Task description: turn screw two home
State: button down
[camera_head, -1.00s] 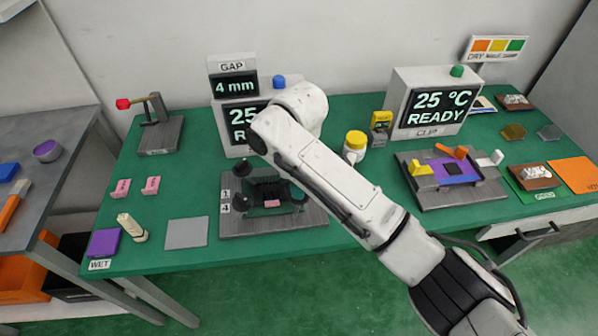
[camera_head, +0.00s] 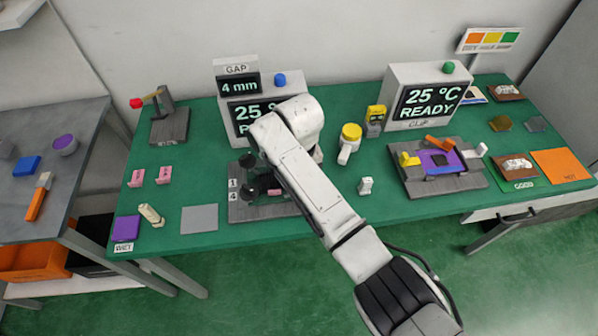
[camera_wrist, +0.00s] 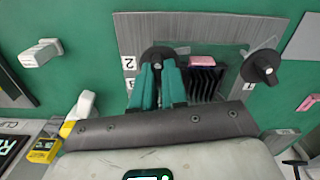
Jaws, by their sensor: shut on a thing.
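The grey fixture plate (camera_head: 240,213) lies on the green bench with tags 1 and 4 at its left edge. Black knobs (camera_head: 249,194) stand at that left side; my arm covers its right side and my gripper. The knob's lower part is hidden by the fingers. The screw one knob (camera_wrist: 262,66) stands free by tag 1. A pink piece (camera_wrist: 202,61) sits by the black ribbed middle. The gap display (camera_head: 239,84) reads 4 mm.
A second fixture (camera_head: 450,182) is farther right. Pink blocks (camera_head: 164,175) and a grey plate (camera_head: 199,219) lie to the left. Bare bench lies between them.

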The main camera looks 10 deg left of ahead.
jog(key=m+p, duration=0.2)
jog(key=m, duration=0.3)
jog(key=shift+m, duration=0.3)
jog(key=m+p, duration=0.1)
jog(key=m, duration=0.4)
jog(key=shift+m, duration=0.4)
jog(key=c, duration=1.2)
grip_release()
jog(key=shift+o, duration=0.2)
notch_tip(320, 180, up, 11)
jog(key=b, duration=0.1)
jog(key=shift+f, duration=0.1)
